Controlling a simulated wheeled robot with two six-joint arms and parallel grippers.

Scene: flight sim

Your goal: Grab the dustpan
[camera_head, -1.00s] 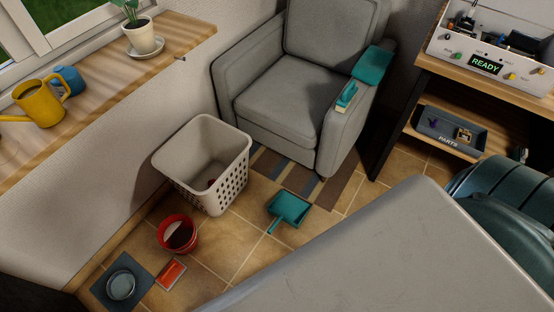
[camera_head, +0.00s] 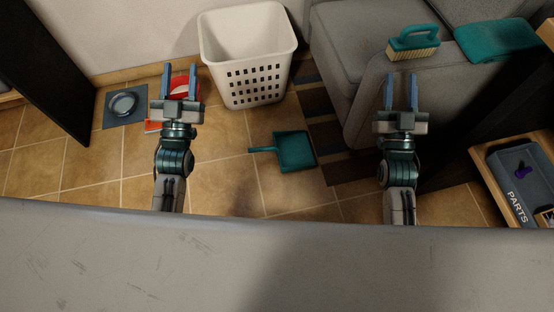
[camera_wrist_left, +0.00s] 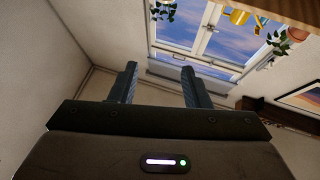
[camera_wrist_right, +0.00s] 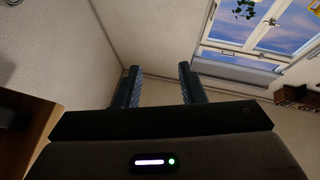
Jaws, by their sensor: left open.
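The teal dustpan (camera_head: 294,151) lies on the tiled floor in the head view, its handle pointing left. Neither gripper touches the dustpan.
A white basket (camera_head: 250,60) stands behind the dustpan. A teal brush (camera_head: 413,47) and a teal cloth (camera_head: 497,40) lie on the grey armchair (camera_head: 362,82). A bowl (camera_head: 122,104) sits on a mat at left. A parts tray (camera_head: 512,196) is at right.

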